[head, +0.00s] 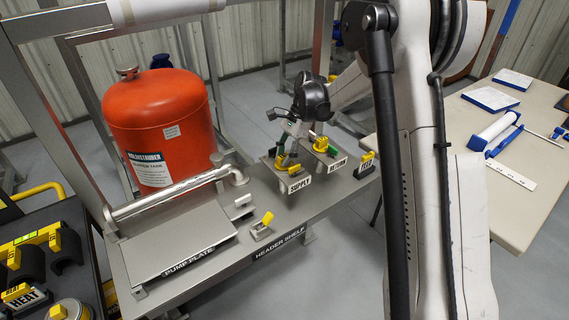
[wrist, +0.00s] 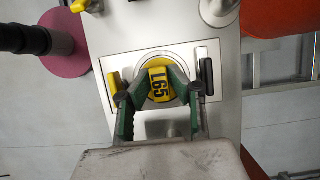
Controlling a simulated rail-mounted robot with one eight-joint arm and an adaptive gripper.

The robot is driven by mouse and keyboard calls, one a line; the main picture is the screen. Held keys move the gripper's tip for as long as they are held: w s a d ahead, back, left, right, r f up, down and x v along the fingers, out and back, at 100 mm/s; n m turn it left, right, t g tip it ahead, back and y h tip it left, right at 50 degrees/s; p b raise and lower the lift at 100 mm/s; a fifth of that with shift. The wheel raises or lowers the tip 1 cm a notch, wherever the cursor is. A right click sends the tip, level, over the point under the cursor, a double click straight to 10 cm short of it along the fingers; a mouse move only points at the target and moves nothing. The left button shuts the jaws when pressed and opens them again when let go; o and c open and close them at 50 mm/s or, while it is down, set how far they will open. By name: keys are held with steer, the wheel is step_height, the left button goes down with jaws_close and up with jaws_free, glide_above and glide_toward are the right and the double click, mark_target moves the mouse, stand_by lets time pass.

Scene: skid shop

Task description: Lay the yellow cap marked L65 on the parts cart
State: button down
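The yellow cap marked L65 (wrist: 159,84) sits at a round silver fitting, seen from above in the wrist view. My gripper (wrist: 158,92) has its green-padded fingers on either side of the cap; I cannot tell whether they press on it. In the head view my gripper (head: 287,147) is low over the SUPPLY station of the header shelf (head: 270,225), with yellow showing by its fingers. A dark cart (head: 88,278) with a yellow handle stands at the lower left in the head view, apparently the parts cart.
A red tank (head: 160,120) and a silver pipe (head: 170,192) stand left of my gripper. The RETURN station (head: 325,148) is just right of it. Black holders and a HEAT block (head: 25,298) occupy the cart. A beige table (head: 515,215) is at right.

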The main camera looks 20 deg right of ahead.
mark_target(284, 156)
steer(key=shift+r, duration=0.15)
steer(key=shift+r+p, duration=1.3)
steer(key=shift+r, duration=2.05)
